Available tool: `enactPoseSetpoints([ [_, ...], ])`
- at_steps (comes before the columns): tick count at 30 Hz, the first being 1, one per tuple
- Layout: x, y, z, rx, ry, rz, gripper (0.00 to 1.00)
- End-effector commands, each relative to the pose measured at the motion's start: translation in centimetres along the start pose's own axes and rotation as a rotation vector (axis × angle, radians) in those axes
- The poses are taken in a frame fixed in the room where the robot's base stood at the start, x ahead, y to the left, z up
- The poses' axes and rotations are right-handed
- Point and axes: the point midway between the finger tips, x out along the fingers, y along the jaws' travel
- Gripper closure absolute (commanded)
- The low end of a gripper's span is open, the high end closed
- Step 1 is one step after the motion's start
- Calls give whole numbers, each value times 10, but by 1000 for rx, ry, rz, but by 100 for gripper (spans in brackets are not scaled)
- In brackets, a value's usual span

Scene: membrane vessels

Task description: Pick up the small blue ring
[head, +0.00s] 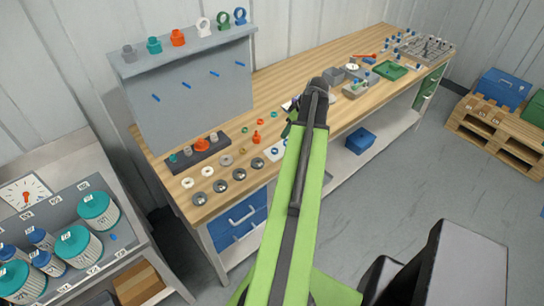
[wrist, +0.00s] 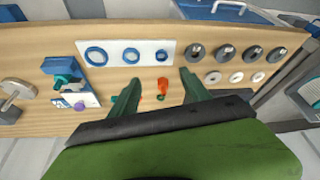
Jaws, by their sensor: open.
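The small blue ring (wrist: 157,56) lies on a white card (wrist: 145,47) in the wrist view, the rightmost and smallest of three blue rings. In the head view a blue ring (head: 275,153) shows on the card, partly behind my arm. My gripper (wrist: 160,82) is open above the bench, its two green fingers apart with nothing held between them. The small ring shows just ahead of the gap between the fingertips. In the head view my gripper is mostly hidden behind my arm.
A small orange-red part (wrist: 162,86) shows between the fingers on the wooden bench. Grey discs (wrist: 225,53) and white washers (wrist: 236,77) lie to the right. A blue-and-teal device (wrist: 64,75) stands to the left. A blue drawer (head: 238,215) is below the bench edge.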

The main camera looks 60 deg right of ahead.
Motion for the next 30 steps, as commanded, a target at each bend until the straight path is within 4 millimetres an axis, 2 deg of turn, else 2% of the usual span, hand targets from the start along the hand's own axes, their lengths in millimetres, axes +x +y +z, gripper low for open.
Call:
enactPoseSetpoints([
  [1, 20, 0, 4, -1, 0, 0, 45],
  [3, 36, 0, 4, 0, 0, -1, 45],
  [12, 99, 0, 3, 1, 0, 0, 45],
  [15, 106, 0, 2, 1, -1, 1, 45],
  [20, 105, 0, 0, 2, -1, 1, 45],
  [30, 157, -3, -3, 2, -1, 0, 45],
])
